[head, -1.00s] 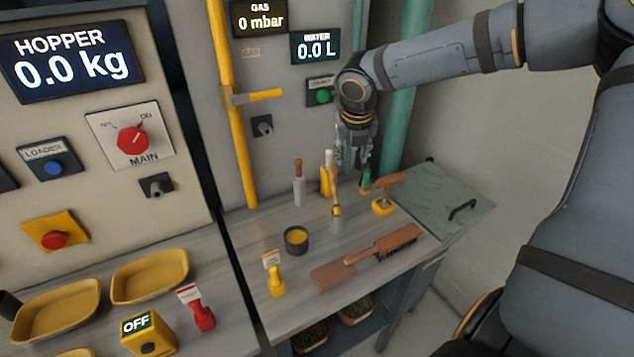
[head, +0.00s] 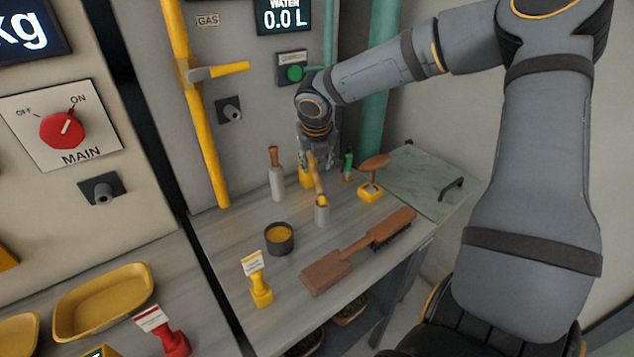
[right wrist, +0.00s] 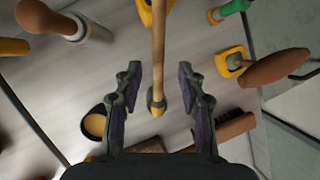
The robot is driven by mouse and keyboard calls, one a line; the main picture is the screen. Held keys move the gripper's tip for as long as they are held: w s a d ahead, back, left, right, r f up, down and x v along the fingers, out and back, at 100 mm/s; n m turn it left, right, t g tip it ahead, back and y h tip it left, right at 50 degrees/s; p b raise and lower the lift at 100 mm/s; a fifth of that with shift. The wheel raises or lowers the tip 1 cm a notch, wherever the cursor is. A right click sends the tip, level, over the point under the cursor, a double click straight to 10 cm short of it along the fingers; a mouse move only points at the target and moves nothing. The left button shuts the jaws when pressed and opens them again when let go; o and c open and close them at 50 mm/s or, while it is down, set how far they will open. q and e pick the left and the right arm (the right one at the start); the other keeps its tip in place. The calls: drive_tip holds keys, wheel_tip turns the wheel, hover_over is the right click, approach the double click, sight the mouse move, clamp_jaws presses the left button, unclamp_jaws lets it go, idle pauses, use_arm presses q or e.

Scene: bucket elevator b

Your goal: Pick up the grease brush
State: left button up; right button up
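In the right wrist view, the brush handle (right wrist: 158,45) runs between the two fingers. My right gripper (head: 316,166) is at the upper part of the handle, pointing down. In the right wrist view the right gripper (right wrist: 159,78) is open, with a visible gap between each finger and the handle. My left gripper is not in view.
A dark pot of yellow grease (head: 279,238) stands in front of the holder. A wooden-handled bottle (head: 276,178), a yellow item (head: 306,175), a green-topped item (head: 348,166) and a wooden-topped yellow tool (head: 370,188) stand nearby. A large brush (head: 385,230) lies at the front.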

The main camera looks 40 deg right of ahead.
sight(315, 172)
drive_tip(key=x, duration=0.4)
drive_tip(key=shift+f+b, duration=0.35)
drive_tip(key=shift+f, duration=0.1)
drive_tip(key=shift+w+d+f, duration=0.1)
drive_tip(key=shift+w+f, duration=0.1)
drive_tip(key=shift+f, duration=0.1)
drive_tip(key=shift+s+r, duration=0.15)
drive_tip(key=shift+c, duration=0.8)
clamp_jaws()
